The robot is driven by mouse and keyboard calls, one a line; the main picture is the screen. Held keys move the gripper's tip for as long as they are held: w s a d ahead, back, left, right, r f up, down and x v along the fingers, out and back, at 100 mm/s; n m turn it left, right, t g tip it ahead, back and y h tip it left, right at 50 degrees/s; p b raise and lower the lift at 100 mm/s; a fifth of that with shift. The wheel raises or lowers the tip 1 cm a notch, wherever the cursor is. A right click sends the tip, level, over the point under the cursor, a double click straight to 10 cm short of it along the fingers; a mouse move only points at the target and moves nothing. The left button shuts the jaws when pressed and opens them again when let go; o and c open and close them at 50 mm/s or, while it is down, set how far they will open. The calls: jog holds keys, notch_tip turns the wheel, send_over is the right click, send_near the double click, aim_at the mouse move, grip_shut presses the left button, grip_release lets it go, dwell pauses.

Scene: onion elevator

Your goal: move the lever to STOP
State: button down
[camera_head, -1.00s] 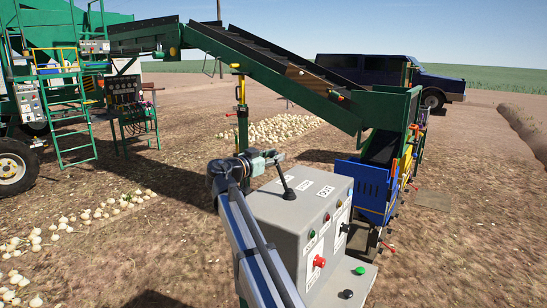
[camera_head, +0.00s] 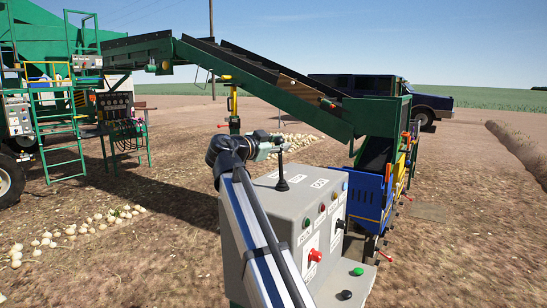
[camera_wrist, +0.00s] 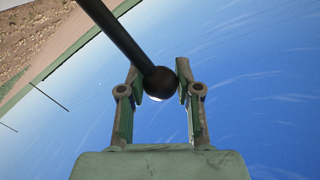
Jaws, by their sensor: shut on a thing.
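The black lever (camera_head: 281,176) rises from the top of a grey control box (camera_head: 290,207) and stands close to upright in the head view. White labels (camera_head: 320,183) lie on the box top beside its base; their words are too small to read surely. My gripper (camera_head: 283,148) is at the lever's top end. In the wrist view, the round black knob (camera_wrist: 160,82) sits between the two fingers of my gripper (camera_wrist: 161,88), which are shut on it. The rod runs up and left from the knob. The lever's base is out of the wrist view.
A blue bin (camera_head: 369,195) and the green conveyor (camera_head: 290,95) stand behind. Onions (camera_head: 100,219) lie on the ground at left.

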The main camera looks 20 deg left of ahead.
jog(key=shift+s+d+f+m+b, duration=0.1)
jog(key=shift+d+f+m+b, duration=0.05)
jog(key=shift+d+m+b, duration=0.35)
jog(key=shift+r, duration=0.2)
jog(key=c, duration=0.8)
grip_release()
jog(key=shift+s, duration=0.1)
jog(key=v, duration=1.1)
jog(key=shift+s+a+r, duration=0.1)
jog(key=shift+s, duration=0.3)
